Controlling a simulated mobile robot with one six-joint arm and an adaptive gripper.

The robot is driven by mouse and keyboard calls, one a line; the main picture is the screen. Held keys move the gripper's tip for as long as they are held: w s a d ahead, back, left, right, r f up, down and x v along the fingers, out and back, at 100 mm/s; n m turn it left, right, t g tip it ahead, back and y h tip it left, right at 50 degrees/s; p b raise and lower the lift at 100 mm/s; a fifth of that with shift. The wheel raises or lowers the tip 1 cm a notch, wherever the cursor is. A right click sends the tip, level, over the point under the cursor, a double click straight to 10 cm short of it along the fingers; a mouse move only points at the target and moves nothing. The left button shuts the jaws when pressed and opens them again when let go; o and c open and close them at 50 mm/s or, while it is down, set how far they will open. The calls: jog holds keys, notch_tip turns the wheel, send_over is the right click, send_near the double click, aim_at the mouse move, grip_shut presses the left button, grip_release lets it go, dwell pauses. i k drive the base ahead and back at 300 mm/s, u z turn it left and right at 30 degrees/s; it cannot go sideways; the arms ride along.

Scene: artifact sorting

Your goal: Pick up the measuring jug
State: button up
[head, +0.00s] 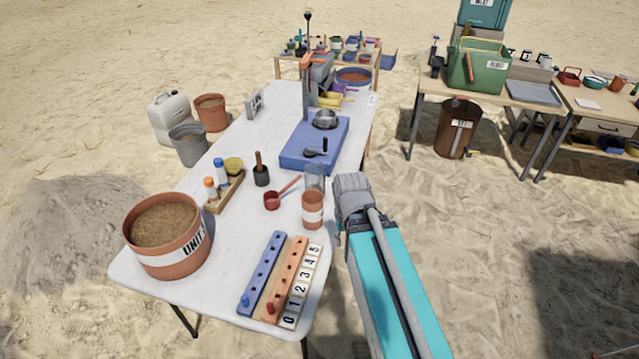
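A clear, see-through vessel (315,177), which looks like the measuring jug, stands upright on the right side of the white table (215,262). It is just behind a terracotta-coloured pot (312,211) with a pale label. The pot hides its lower part. My arm reaches up from the bottom right, and its grey end (353,194) is just right of the clear vessel and the pot, by the table's right edge. A narrow gap shows between them in the picture. My gripper's fingers are hidden, so their opening and any contact cannot be seen.
A red scoop (272,201) and a dark pot (261,176) stand left of the vessel. A blue base (295,158) with a pan is behind it. Peg racks (263,275) and number tiles are in front. A soil-filled tub (165,259) stands front left. Open sand lies right.

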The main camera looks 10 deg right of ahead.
aim_at(314, 173)
jog(key=z, duration=0.9)
jog(key=k, duration=0.5)
jog(key=u, duration=0.85)
jog(key=i, duration=1)
jog(key=z, duration=0.05)
